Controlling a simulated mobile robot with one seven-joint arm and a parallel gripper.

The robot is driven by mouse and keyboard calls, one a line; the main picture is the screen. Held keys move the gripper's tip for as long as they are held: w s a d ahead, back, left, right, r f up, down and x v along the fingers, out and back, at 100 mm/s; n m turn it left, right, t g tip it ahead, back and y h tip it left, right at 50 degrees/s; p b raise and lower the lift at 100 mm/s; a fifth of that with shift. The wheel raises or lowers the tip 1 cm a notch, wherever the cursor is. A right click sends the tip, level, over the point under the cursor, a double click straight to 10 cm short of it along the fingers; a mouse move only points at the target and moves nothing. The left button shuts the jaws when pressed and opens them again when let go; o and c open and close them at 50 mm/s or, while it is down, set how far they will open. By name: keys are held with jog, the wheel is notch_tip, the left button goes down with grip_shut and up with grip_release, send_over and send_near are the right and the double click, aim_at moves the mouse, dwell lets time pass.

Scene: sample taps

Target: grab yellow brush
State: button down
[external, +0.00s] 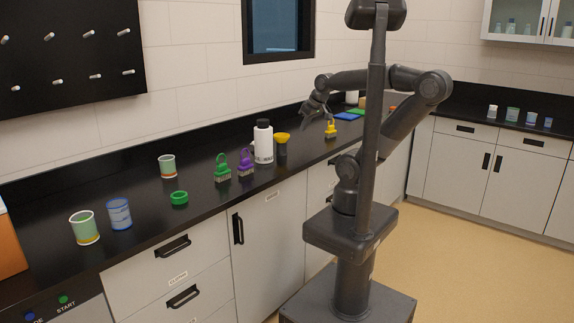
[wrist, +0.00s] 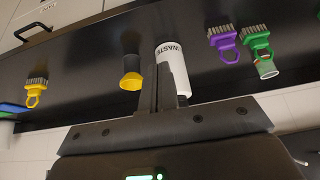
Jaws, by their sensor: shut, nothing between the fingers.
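The yellow brush (external: 331,130) stands on the black counter, to the right of the yellow-topped dark container in the external view. In the wrist view the yellow brush (wrist: 36,91) is at the far left, bristles up in the picture and ring handle below. My gripper (external: 315,108) is above the counter, a little left of and above the brush in the external view. In the wrist view my gripper (wrist: 160,82) is shut and empty, and the brush is well off to the left of its fingers, not touching them.
A white bottle (wrist: 172,62) and a dark container with a yellow top (wrist: 131,76) show beside my fingers. A purple brush (external: 245,163) and a green brush (external: 222,169) stand farther left. Blue and green flat items (external: 349,116) lie behind the yellow brush.

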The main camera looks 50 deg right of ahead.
jog(key=c, duration=2.2)
grip_release()
jog(key=c, duration=0.6)
grip_release()
